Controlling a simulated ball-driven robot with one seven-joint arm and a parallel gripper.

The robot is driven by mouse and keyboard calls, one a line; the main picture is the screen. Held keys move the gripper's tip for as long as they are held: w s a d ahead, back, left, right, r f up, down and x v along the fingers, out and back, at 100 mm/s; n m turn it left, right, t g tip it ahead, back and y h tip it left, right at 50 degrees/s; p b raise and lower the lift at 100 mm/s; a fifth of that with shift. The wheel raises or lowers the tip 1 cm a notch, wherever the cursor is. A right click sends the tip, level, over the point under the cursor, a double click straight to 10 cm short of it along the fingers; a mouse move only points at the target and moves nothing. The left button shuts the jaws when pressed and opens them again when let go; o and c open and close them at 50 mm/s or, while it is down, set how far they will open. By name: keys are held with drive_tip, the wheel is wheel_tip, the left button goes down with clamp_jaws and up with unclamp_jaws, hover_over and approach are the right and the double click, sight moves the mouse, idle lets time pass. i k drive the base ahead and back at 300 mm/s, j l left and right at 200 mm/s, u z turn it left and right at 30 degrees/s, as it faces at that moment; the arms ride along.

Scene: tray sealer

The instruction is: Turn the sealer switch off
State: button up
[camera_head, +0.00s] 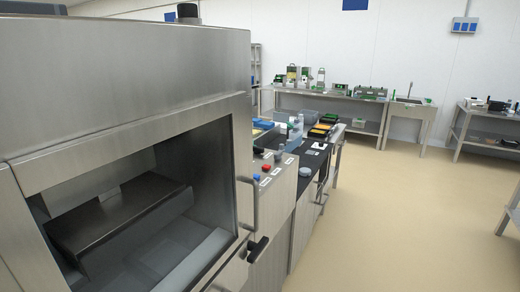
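A large brushed-steel machine (125,70), which looks like the tray sealer, fills the left of the head view. Its front has a window (215,185) onto a dark, sloped metal part inside. A vertical bar handle (253,205) stands at the window's right edge. A black knob or lever (258,249), possibly the switch, sits below it near the lower right corner; its on or off position cannot be told. A red button (266,168) and a blue button (278,158) show on a side panel behind the handle. My gripper is not in view.
A dark-topped counter (312,160) with bins and bottles runs behind the machine. Steel benches with equipment (330,92) and a sink table (408,109) line the back wall. The beige floor (400,220) at the right is clear. Another table edge (512,215) shows at far right.

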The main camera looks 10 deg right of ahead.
sight(256, 151)
drive_tip(key=i+l, duration=0.35)
drive_tip(key=i+l+u, duration=0.15)
drive_tip(key=i+l, duration=0.45)
drive_tip(key=l, duration=0.25)
drive_tip(key=i+l+u, duration=0.1)
drive_tip(key=i+l, duration=0.2)
drive_tip(key=i+l+u, duration=0.1)
drive_tip(key=i+l, duration=0.2)
drive_tip(key=l, duration=0.25)
